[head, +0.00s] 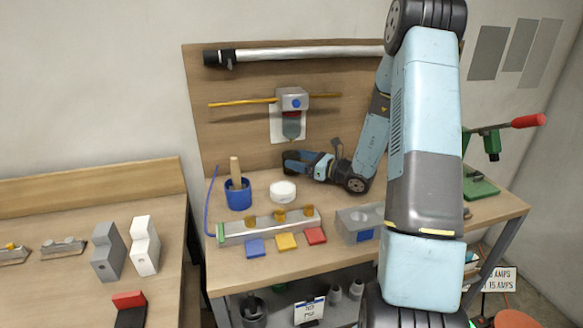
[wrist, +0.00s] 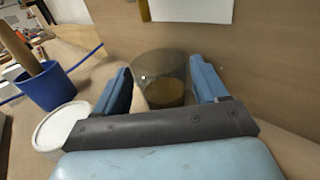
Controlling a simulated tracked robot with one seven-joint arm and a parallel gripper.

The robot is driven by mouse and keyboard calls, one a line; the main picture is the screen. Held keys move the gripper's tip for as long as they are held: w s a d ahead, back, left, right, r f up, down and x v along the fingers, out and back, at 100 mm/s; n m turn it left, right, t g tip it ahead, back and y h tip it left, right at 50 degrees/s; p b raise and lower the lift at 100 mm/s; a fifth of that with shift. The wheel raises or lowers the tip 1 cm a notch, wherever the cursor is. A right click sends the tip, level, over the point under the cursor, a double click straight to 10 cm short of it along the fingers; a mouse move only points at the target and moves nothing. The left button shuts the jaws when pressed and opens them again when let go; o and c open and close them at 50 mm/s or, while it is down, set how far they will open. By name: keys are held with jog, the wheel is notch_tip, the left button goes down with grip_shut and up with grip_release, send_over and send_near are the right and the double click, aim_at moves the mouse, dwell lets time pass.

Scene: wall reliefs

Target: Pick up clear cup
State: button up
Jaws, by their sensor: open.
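The clear cup (wrist: 165,88) is a see-through, smoky cup in the wrist view, upright on the wooden bench top close to the back board. My gripper (wrist: 163,76) is open, with one blue finger on each side of the cup. I cannot tell whether either finger touches it. The dark palm bar hides the cup's lower near side. In the head view my gripper (head: 297,162) is low over the bench near the board, and I cannot make out the cup clearly there.
A white round tub (wrist: 62,128) and a blue pot (wrist: 42,84) holding a wooden handle stand close on the left. A block with amber cups (head: 270,226) and coloured tiles lie in front. The wooden board (head: 235,130) stands close behind.

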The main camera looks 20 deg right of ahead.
jog(key=shift+w+a, duration=0.5)
jog(key=shift+a, duration=0.05)
jog(key=c, duration=0.8)
